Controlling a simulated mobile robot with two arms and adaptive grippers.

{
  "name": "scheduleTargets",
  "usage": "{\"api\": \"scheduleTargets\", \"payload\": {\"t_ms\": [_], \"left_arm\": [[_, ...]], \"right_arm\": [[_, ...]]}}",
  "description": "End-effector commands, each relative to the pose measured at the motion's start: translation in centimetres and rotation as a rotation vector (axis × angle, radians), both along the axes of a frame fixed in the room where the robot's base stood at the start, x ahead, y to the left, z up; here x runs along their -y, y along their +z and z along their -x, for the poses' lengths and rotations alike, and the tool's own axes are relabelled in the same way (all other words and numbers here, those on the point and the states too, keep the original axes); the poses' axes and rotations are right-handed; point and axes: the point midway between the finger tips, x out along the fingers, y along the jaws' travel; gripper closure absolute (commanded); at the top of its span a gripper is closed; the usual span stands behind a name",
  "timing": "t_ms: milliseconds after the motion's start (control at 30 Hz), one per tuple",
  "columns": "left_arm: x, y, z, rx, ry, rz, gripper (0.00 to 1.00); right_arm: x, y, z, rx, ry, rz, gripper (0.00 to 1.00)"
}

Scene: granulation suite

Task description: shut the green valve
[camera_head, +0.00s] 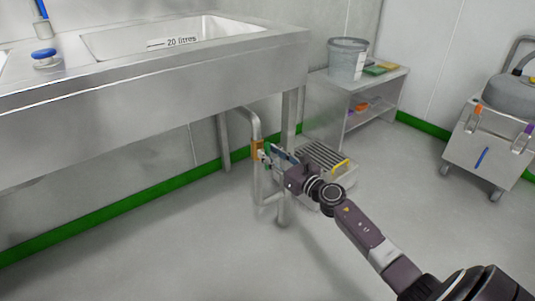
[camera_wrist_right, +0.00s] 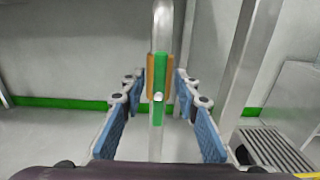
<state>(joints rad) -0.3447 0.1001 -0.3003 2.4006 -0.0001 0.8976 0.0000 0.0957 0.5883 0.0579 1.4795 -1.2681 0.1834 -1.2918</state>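The green valve is on a bent metal pipe (camera_head: 255,185) under the sink. In the head view its orange-brown body (camera_head: 257,150) shows beside a sliver of green handle (camera_head: 267,147), partly hidden by my gripper. In the right wrist view the green handle (camera_wrist_right: 161,72) stands upright, in line with the pipe (camera_wrist_right: 162,25), in front of the orange-brown body (camera_wrist_right: 150,76). My right gripper (camera_head: 270,155) is at the valve. Its blue-padded fingers (camera_wrist_right: 160,90) are open, one on each side of the handle, with gaps visible. My left gripper is not in view.
The steel sink bench (camera_head: 150,100) overhangs the pipe, and its leg (camera_head: 289,118) stands close to the right. A shelf unit (camera_head: 345,120) and a wheeled cart (camera_head: 485,145) stand further right. The front floor is clear.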

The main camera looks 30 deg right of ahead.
Motion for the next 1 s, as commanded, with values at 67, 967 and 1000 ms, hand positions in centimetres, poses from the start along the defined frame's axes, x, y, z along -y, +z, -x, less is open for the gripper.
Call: {"api": "scheduleTargets", "payload": {"t_ms": [67,967,1000], "left_arm": [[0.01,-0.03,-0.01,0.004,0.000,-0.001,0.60],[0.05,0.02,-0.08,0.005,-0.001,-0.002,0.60],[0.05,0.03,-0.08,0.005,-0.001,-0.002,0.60]], "right_arm": [[-0.08,-0.04,-0.71,0.001,0.000,-0.001,0.71],[-0.16,-0.06,-1.41,-0.001,0.001,-0.003,1.00],[-0.16,-0.07,-1.40,-0.001,0.001,-0.006,1.00]]}}
